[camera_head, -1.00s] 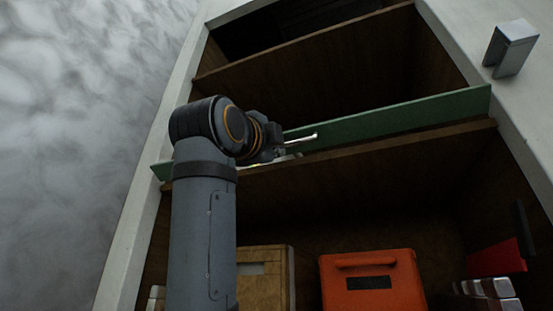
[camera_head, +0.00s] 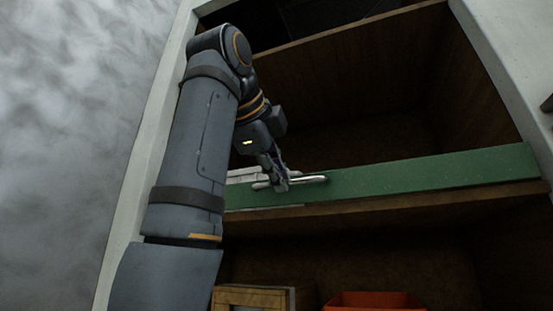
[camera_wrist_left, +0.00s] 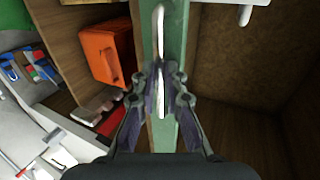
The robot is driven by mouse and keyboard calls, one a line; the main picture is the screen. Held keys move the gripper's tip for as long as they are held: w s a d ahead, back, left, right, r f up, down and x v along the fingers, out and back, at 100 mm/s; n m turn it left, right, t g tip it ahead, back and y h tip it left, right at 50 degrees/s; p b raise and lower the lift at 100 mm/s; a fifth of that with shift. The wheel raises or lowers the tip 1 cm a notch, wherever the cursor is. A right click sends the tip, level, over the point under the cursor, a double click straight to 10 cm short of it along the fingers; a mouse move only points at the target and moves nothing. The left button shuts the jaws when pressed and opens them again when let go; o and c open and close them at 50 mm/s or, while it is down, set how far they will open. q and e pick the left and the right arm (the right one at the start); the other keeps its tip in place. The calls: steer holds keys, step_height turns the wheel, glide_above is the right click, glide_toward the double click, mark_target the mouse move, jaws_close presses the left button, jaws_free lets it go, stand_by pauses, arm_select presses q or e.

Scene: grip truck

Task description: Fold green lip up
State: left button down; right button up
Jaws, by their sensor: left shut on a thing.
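The green lip (camera_head: 430,173) runs along the front edge of a shelf in the head view. A pale metal handle (camera_head: 312,180) is on its face. My left gripper (camera_head: 279,182) is at this handle, shut on it, with the arm coming from the left. In the left wrist view, the green lip (camera_wrist_left: 178,35) runs up the middle, with the handle (camera_wrist_left: 160,45) along it between the fingers of my left gripper (camera_wrist_left: 167,78). The fingers partly hide the handle. My right gripper is in neither view.
An orange box (camera_head: 375,300) and a wooden box (camera_head: 250,298) stand in the compartment below. The brown shelf space (camera_head: 375,125) behind and above the lip looks empty. A pale cabinet frame (camera_head: 505,65) borders the right side.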

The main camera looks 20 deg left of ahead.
arm_select(q)
steer(key=shift+w+r+g+p, duration=0.3)
steer(key=shift+r+g+p, duration=0.1)
steer(key=shift+g+p, duration=0.8)
steer(key=c, duration=1.7)
jaws_free()
steer(key=shift+f, duration=0.1)
